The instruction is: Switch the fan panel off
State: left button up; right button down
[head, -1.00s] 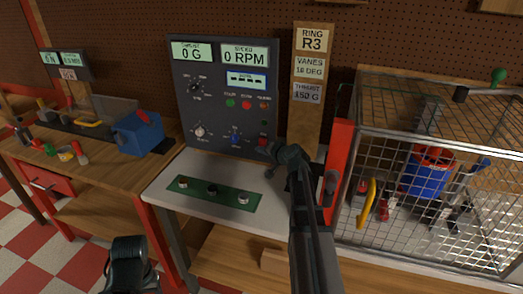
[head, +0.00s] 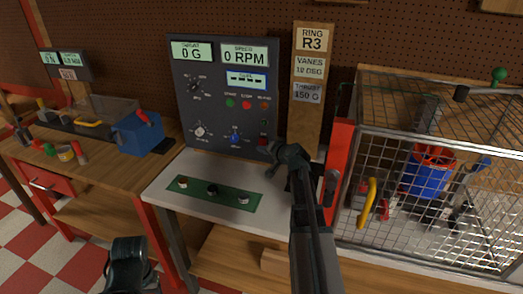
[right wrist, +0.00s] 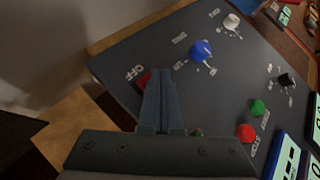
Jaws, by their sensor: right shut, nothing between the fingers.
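The fan panel (head: 215,115) is a dark upright board at the back of the white-topped bench. Its displays are lit and read 0 G and 0 RPM. A red switch (head: 263,140) sits at its lower right. In the right wrist view the red switch (right wrist: 144,79) shows beside the "OFF" lettering, partly hidden by the fingers. My right gripper (head: 273,152) is shut and empty, with its tips close to the switch; I cannot tell whether they touch it. In the wrist view the shut fingers (right wrist: 163,92) point at the panel's lower edge.
A wooden post with labels (head: 309,110) stands right of the panel. A wire cage (head: 440,165) with a yellow handle is further right. A green strip with knobs (head: 227,197) lies on the bench. A blue box (head: 137,133) is on the left bench.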

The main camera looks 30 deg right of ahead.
jog(key=shift+w+d+f, duration=0.2)
jog(key=shift+w+d, duration=0.1)
jog(key=shift+d, duration=0.05)
dwell(0.5)
dwell(0.3)
jog(key=shift+s+a+r, duration=0.4)
jog(key=shift+s+a, duration=0.15)
jog(key=shift+a, duration=0.1)
jog(key=s+a+r+p, duration=0.2)
jog(key=s+a, duration=0.1)
jog(key=shift+a, duration=0.2)
dwell(0.4)
jog(key=shift+a, duration=0.1)
